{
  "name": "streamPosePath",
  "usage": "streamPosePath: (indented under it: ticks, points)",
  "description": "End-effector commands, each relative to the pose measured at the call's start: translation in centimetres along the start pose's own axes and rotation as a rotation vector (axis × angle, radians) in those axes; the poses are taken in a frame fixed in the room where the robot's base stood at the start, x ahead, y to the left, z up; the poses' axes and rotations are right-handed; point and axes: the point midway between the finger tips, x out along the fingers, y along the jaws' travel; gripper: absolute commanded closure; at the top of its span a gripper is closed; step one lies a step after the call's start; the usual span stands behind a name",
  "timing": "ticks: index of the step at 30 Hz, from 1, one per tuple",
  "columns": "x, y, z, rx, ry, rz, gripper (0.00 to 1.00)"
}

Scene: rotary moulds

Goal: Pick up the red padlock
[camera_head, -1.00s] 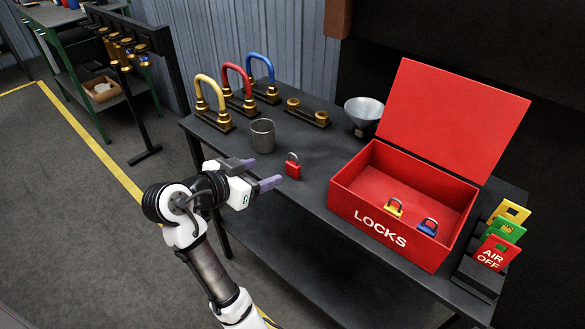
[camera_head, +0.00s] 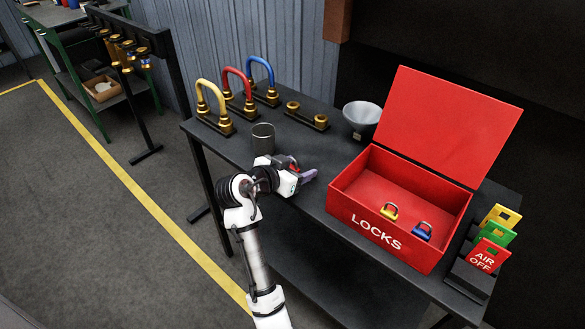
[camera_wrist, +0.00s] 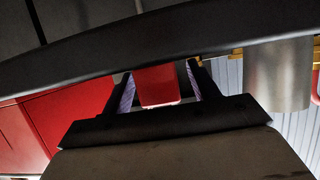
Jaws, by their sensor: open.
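The red padlock (camera_wrist: 156,85) shows in the wrist view between the two purple-lined fingers of my gripper (camera_wrist: 160,92). Its red body faces the camera, and a dark arm-like band hides part of the view above it. The fingers stand apart on either side of it, with a narrow gap visible at the sides. In the head view my gripper (camera_head: 303,168) is low over the table at the padlock's place, and it hides most of the padlock. My gripper is open.
A grey metal cup (camera_head: 263,137) stands close behind my gripper. The open red LOCKS box (camera_head: 350,212) is to the right, with a yellow padlock (camera_head: 389,211) and a blue padlock (camera_head: 423,231) inside. A grey funnel (camera_head: 362,115) and coloured shackles (camera_head: 232,90) stand at the back.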

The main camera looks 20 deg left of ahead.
Motion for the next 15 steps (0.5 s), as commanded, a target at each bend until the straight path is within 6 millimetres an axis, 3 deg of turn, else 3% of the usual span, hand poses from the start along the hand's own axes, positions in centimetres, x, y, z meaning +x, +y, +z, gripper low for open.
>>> streamPosePath:
  ticks: [7,15]
  points:
    - [0.28,0.02,0.05,0.000,0.000,0.000,0.40]
    - [0.25,0.01,0.04,0.000,0.000,0.000,0.74]
